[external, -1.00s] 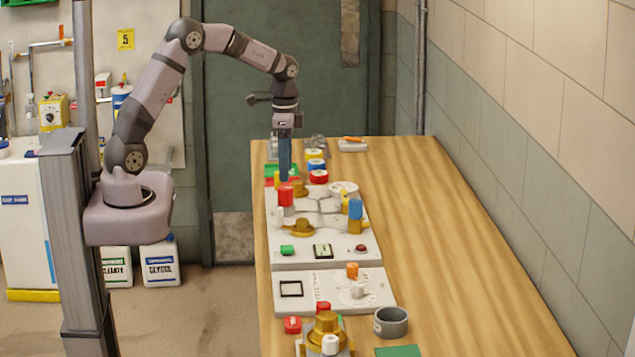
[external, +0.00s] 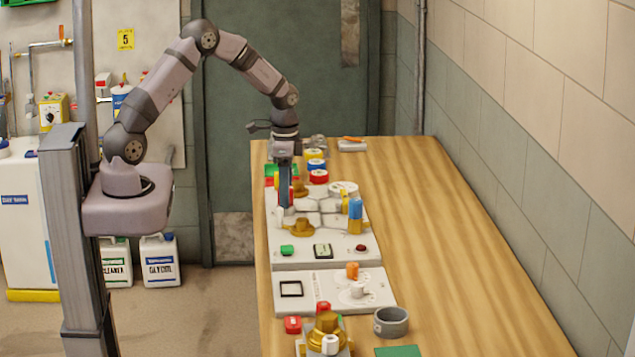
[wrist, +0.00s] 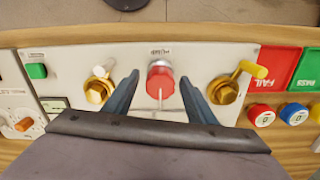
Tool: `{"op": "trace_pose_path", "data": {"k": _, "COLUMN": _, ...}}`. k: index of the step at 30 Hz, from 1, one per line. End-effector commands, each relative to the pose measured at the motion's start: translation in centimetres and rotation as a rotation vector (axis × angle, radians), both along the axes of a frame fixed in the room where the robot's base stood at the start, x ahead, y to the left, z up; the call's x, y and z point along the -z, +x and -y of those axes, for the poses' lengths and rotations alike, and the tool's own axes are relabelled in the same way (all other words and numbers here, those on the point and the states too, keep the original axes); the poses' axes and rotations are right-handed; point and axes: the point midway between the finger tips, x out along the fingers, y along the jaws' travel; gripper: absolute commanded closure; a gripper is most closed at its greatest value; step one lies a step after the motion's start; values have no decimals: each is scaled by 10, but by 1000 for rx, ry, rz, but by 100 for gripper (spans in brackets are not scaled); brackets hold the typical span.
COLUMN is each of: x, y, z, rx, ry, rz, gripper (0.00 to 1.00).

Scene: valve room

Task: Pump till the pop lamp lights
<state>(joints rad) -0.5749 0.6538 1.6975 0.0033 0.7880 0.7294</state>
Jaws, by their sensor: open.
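My gripper (external: 285,205) points straight down over the left edge of the white valve panel (external: 300,257). In the wrist view, my open gripper (wrist: 159,78) has one finger on each side of a round red knob (wrist: 160,84) with a pale label behind it. Gaps show between knob and fingers, so it is not gripped. In the external view the fingers mostly hide this knob. A small dark red dome (external: 361,249) sits at the panel's front right. I cannot tell whether it is the pop lamp, and it does not look lit.
Brass valves flank the knob, left (wrist: 99,86) and right with a yellow lever (wrist: 228,86). A green block (wrist: 37,71) is farther left. Red FAIL (wrist: 281,66) and green PASS (wrist: 307,70) pads lie right. The table's right side (external: 450,260) is clear.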

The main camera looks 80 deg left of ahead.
Motion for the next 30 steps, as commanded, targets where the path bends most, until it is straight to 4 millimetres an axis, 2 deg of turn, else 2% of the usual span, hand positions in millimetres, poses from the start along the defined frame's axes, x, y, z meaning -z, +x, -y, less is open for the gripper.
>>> {"op": "trace_pose_path", "data": {"k": 1, "x": 0, "y": 0, "z": 0, "rx": 0, "ry": 0, "rz": 0, "gripper": 49}}
{"op": "trace_pose_path", "data": {"k": 6, "x": 0, "y": 0, "z": 0, "rx": 0, "ry": 0, "rz": 0, "gripper": 89}}
{"op": "trace_pose_path", "data": {"k": 14, "x": 0, "y": 0, "z": 0, "rx": 49, "ry": 0, "rz": 0, "gripper": 90}}
{"op": "trace_pose_path", "data": {"k": 24, "x": -1, "y": 0, "z": 0, "rx": 365, "ry": 1, "rz": 1, "gripper": 90}}
{"op": "trace_pose_path", "data": {"k": 30, "x": -1, "y": 0, "z": 0, "rx": 439, "ry": 1, "rz": 1, "gripper": 90}}
